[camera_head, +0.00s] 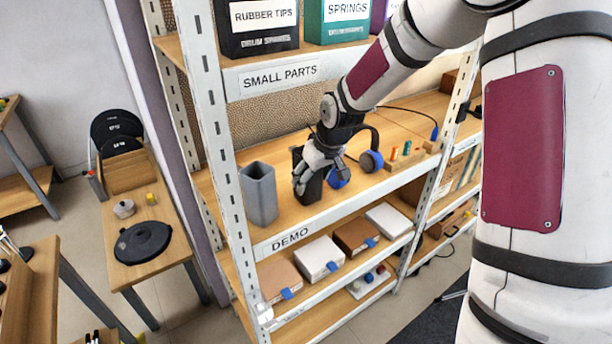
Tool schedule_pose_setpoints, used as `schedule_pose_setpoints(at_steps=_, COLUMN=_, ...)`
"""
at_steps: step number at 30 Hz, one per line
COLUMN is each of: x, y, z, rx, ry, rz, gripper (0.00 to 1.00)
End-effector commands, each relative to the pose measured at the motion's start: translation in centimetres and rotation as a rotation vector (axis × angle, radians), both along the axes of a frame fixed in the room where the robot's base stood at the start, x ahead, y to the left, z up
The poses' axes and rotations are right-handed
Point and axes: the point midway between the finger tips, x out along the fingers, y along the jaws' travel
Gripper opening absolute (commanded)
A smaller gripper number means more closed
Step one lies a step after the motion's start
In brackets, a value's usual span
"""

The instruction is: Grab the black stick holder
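The black stick holder (311,190) is a dark upright box-like cup on the shelf labelled DEMO. My gripper (316,176) is at its upper part, with grey fingers over its front and left side. The fingers and wrist hide much of the holder, including most of its top. I cannot tell whether the fingers press on it or only surround it.
A grey holder (260,194) stands to the left on the same shelf. Dark headphones with blue pads (371,160) are close on the right, beside a wooden block with coloured pegs (404,155). The shelf's white upright (220,140) is left; another shelf is above.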

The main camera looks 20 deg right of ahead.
Motion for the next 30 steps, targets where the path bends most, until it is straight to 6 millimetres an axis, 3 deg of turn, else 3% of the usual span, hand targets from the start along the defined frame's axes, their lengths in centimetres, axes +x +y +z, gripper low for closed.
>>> schedule_pose_setpoints(at_steps=1, x=0.0, y=0.0, z=0.0, rx=0.000, ry=0.000, rz=0.000, gripper=0.43)
schedule_pose_setpoints(at_steps=4, x=0.0, y=0.0, z=0.0, rx=0.000, ry=0.001, rz=0.000, gripper=0.20)
schedule_pose_setpoints(at_steps=5, x=0.0, y=0.0, z=0.0, rx=0.000, ry=0.001, rz=0.000, gripper=0.17)
schedule_pose_setpoints(at_steps=14, x=0.0, y=0.0, z=0.1, rx=0.000, ry=0.001, rz=0.000, gripper=0.17)
schedule_pose_setpoints(at_steps=20, x=0.1, y=-0.1, z=1.5, rx=-0.001, ry=-0.002, rz=-0.001, gripper=0.17)
schedule_pose_setpoints(at_steps=26, x=-3.5, y=-1.3, z=1.6, rx=0.000, ry=0.003, rz=-0.004, gripper=0.17)
schedule_pose_setpoints(at_steps=30, x=-7.0, y=-2.4, z=1.7, rx=0.000, ry=0.002, rz=-0.005, gripper=0.17)
